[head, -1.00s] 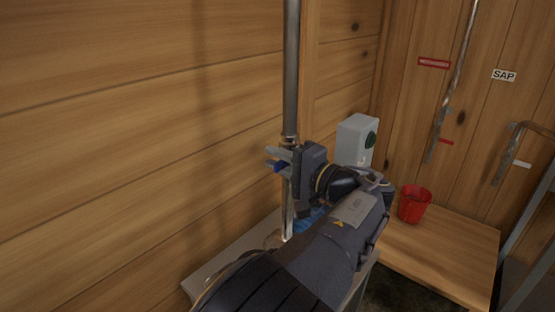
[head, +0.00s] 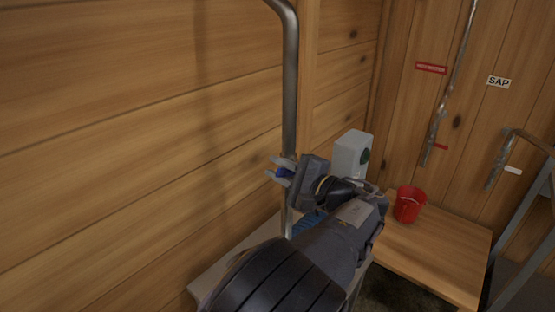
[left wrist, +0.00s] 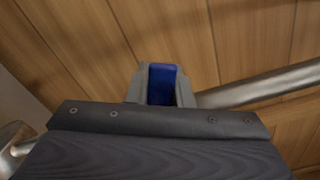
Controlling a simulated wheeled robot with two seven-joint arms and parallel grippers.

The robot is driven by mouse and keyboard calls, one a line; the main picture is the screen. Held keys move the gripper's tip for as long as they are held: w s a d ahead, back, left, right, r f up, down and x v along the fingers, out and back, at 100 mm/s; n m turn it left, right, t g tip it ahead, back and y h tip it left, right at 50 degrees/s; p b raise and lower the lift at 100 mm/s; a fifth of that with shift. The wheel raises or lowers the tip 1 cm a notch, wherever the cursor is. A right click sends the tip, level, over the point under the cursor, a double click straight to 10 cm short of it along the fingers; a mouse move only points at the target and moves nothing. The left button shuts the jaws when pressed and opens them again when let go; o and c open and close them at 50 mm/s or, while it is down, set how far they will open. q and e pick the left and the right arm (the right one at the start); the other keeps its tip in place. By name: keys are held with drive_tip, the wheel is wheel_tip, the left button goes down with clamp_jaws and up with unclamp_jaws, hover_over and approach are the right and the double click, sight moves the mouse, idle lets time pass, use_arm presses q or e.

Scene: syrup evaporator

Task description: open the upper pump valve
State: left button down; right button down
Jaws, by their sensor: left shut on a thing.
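The upper pump valve shows as a blue handle (head: 282,174) on the grey vertical pipe (head: 290,100) by the plank wall. My left gripper (head: 281,172) reaches in from below right and its fingers are shut on the blue handle. In the left wrist view the blue handle (left wrist: 162,84) fills the space between the two grey fingers, and the pipe (left wrist: 260,88) runs off to the right. The valve body is mostly hidden by the gripper. My right gripper is in neither view.
A grey box with a dark green button (head: 352,153) stands behind my gripper. A red bucket (head: 409,204) sits on a wooden bench (head: 440,255) to the right. A pale surface (head: 225,272) lies below the pipe. More pipes and a SAP sign (head: 499,82) are on the right wall.

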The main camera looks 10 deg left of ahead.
use_arm(q)
drive_tip(key=shift+w+d+r+m+p, duration=0.2)
drive_tip(key=shift+r+m+p, duration=0.25)
drive_tip(key=shift+m+p, duration=0.65)
drive_tip(key=c, duration=1.3)
unclamp_jaws()
